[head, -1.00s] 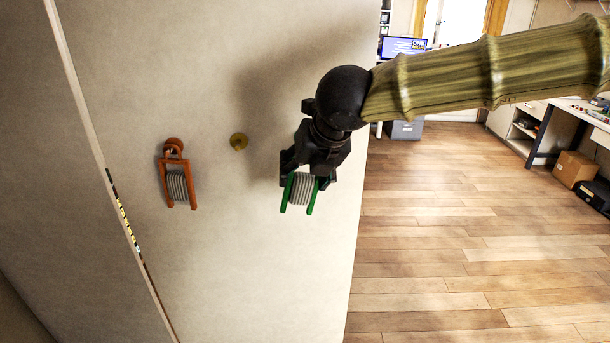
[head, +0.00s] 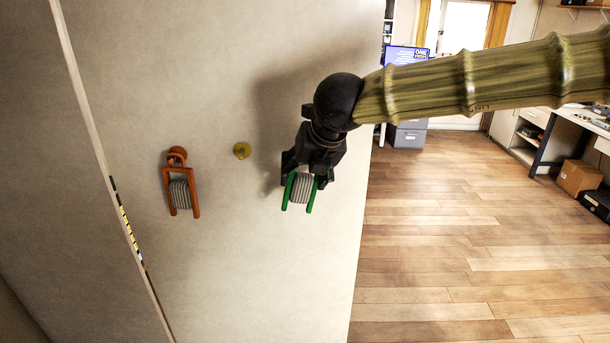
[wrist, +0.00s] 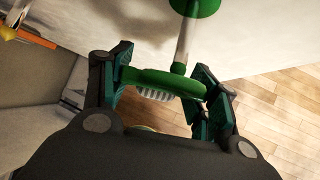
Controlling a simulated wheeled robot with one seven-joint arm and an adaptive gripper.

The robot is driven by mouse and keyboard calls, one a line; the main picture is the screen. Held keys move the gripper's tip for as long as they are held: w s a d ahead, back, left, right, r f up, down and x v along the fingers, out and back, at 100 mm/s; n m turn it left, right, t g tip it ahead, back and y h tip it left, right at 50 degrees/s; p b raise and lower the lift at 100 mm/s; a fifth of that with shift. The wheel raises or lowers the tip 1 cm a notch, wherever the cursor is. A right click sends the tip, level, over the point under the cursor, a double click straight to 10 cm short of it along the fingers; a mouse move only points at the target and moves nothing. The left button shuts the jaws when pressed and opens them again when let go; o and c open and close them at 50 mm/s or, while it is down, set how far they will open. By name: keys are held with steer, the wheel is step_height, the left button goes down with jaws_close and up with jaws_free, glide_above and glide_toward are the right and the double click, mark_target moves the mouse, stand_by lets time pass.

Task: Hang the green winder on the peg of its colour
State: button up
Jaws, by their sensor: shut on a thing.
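My gripper (head: 308,168) is shut on the green winder (head: 301,188), a green frame wound with grey line. It holds the winder upright, close to the pale panel at right. In the wrist view the winder's green top (wrist: 165,80) spans between my fingers (wrist: 163,72). A green peg (wrist: 183,42) with a pale shaft and green ends shows just beyond it. The peg's near end is close to the winder's top; I cannot tell whether they touch. In the head view the green peg is not visible, probably hidden behind my gripper.
An orange winder (head: 181,192) hangs on an orange peg (head: 177,154) at left. A bare yellow peg (head: 242,150) sticks out between it and my gripper. The panel (head: 250,270) below is clear. Wooden floor (head: 450,230) lies open to the right.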

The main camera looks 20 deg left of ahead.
steer(key=shift+w+a, duration=0.2)
steer(key=shift+w, duration=0.25)
steer(key=shift+w+a, duration=0.2)
steer(key=shift+w, duration=0.25)
steer(key=shift+w+a+f+p, duration=0.25)
steer(key=shift+w+f+p, duration=0.2)
steer(key=shift+f+p, duration=0.1)
steer(key=shift+f, duration=0.1)
steer(key=o, duration=1.1)
